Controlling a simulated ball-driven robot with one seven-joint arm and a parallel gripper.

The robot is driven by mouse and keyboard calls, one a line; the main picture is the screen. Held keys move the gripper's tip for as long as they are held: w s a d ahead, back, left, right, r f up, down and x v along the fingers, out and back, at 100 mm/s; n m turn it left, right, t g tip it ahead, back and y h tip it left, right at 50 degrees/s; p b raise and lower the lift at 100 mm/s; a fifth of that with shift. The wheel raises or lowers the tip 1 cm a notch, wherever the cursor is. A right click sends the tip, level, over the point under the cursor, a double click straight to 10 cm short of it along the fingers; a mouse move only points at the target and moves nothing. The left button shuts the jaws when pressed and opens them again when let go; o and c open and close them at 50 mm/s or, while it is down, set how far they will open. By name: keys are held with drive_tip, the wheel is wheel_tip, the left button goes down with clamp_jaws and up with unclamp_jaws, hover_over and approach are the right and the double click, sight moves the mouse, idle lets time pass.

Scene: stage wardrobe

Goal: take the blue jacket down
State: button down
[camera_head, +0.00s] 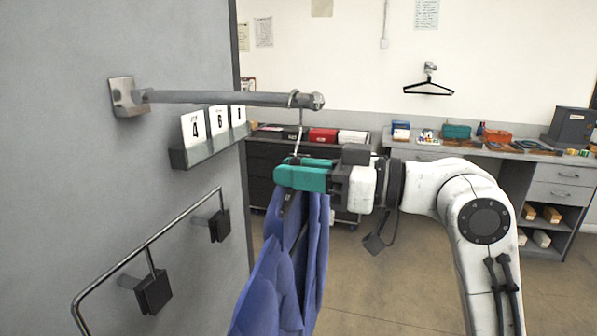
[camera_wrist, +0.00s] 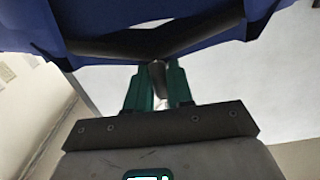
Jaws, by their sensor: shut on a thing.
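The blue jacket (camera_head: 276,274) hangs below my gripper (camera_head: 290,174) in the head view. Its hanger hook (camera_head: 300,130) rises from the gripper to the rail (camera_head: 215,97) and appears to be over it, close to its end knob. The green fingers are shut on the hanger's neck. In the wrist view, the neck (camera_wrist: 158,76) sits between the fingers of my gripper (camera_wrist: 157,88). The dark hanger (camera_wrist: 150,43) and the blue jacket (camera_wrist: 120,14) fill the top. The fingers hide part of the neck in the head view.
A grey wall panel (camera_head: 170,45) carries the rail, a ledge with number cards (camera_head: 193,129) and a lower bar (camera_head: 165,235). An empty black hanger (camera_head: 428,88) hangs on the back wall. Benches with boxes stand behind. Floor (camera_head: 385,285) below is clear.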

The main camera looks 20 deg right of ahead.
drive_tip(key=shift+r, duration=0.2)
drive_tip(key=shift+r+p, duration=0.3)
drive_tip(key=shift+r, duration=0.1)
drive_tip(key=shift+d, duration=0.15)
drive_tip(key=b+v, duration=0.1)
drive_tip(key=v, duration=0.8)
drive_tip(key=shift+b, duration=0.3)
idle(0.8)
idle(0.3)
drive_tip(key=b+v, duration=0.2)
drive_tip(key=v, duration=1.3)
drive_tip(key=shift+s+d, duration=0.3)
